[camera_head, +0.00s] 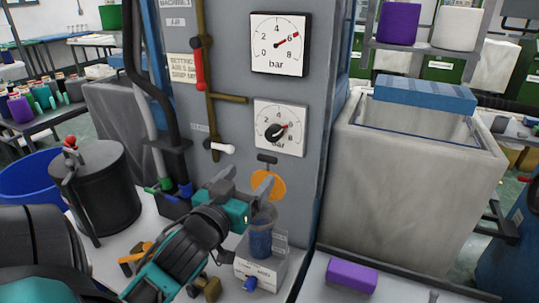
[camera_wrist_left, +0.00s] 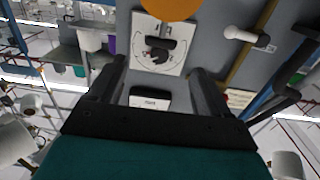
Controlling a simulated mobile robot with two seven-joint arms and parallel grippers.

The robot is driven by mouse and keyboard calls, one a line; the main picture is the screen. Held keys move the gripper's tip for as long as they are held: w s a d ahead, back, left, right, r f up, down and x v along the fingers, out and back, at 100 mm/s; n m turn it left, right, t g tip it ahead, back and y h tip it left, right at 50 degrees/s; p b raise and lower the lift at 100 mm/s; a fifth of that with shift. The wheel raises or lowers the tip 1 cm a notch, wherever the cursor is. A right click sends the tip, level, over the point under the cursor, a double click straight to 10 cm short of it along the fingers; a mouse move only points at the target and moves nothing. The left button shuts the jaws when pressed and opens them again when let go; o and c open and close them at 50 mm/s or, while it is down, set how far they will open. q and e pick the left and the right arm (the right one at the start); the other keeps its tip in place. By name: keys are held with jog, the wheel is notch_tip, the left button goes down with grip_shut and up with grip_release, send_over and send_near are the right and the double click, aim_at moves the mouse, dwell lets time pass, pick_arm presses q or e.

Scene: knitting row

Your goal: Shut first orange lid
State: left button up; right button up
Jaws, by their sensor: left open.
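The orange lid (camera_head: 268,185), a round disc, stands upright against the grey machine front, below the lower gauge and above a blue cup (camera_head: 261,242) in a clear holder. In the left wrist view the lid (camera_wrist_left: 170,7) is cut off by the top edge. My left gripper (camera_head: 243,192) is open, just in front of and left of the lid, above the cup. In its wrist view nothing shows held between the fingers (camera_wrist_left: 158,88). I cannot tell from these views whether a finger touches the lid. My right gripper is out of view.
The lower gauge (camera_head: 280,128), with a black knob, is close above the lid. A white-handled lever (camera_head: 222,148) and a brass pipe (camera_head: 208,90) stick out to the left. A purple block (camera_head: 351,275) lies at the front right, beside a large grey bin (camera_head: 410,180).

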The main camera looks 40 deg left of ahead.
aim_at(265, 159)
pick_arm(q)
jog(key=x, duration=1)
jog(key=shift+f+p, duration=0.1)
jog(key=shift+p, duration=0.2)
jog(key=shift+s, duration=0.1)
jog(key=shift+c, duration=0.3)
jog(key=c, duration=1.4)
